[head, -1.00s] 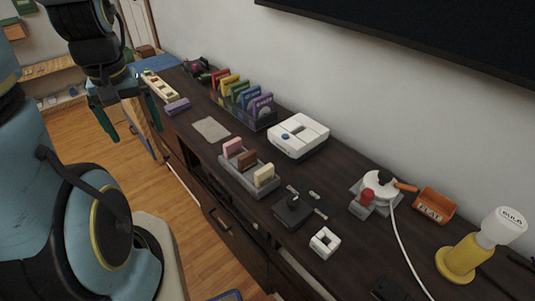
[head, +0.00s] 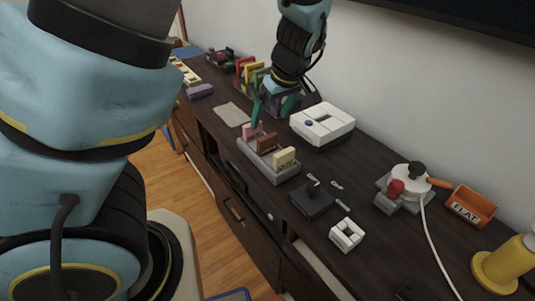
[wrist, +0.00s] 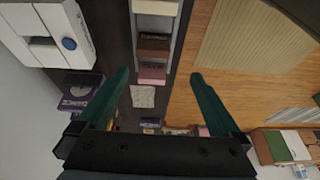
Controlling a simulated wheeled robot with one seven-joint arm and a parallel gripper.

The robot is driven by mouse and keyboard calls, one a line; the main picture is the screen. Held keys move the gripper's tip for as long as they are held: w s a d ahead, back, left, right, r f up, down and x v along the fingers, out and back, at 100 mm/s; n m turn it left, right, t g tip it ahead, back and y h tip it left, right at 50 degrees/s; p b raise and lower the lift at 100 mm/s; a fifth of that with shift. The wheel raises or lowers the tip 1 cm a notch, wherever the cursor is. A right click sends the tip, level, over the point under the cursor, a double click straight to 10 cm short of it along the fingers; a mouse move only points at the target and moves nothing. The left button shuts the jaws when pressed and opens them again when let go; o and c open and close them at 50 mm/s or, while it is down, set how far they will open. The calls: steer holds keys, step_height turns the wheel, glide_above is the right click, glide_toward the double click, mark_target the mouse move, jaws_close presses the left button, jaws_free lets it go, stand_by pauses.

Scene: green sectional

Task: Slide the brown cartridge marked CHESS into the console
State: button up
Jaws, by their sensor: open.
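The brown cartridge (head: 267,143) stands in the middle of a grey rack (head: 262,171), between a pink cartridge (head: 252,130) and a cream cartridge (head: 285,157). In the wrist view the brown cartridge (wrist: 153,43) lies beyond the pink one, its lettering too small to read surely. The white console (head: 322,124), with a dark slot on top and a blue button, stands behind and right of the rack. My gripper (wrist: 159,75) is open and empty. In the head view it hangs just behind the rack's pink end, apart from the brown cartridge.
A holder with several coloured cases (head: 285,103) stands behind my gripper. The wall runs close behind the console.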

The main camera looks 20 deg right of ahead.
mark_target(267, 137)
steer(key=f, duration=0.1)
steer(key=w+f, duration=0.1)
steer(key=f, duration=0.1)
steer(key=d+f, duration=0.1)
steer(key=f, duration=0.1)
steer(key=shift+w+f, duration=0.1)
steer(key=shift+w, duration=0.1)
steer(key=shift+w+p+x, duration=0.1)
steer(key=shift+p+x, duration=0.35)
steer(key=shift+x, duration=0.9)
steer(key=shift+w+p+x, duration=0.15)
steer(key=shift+p+x, duration=0.25)
steer(key=shift+x, duration=0.95)
steer(key=shift+a, duration=0.1)
steer(key=c, duration=1.2)
steer(key=shift+c, duration=0.2)
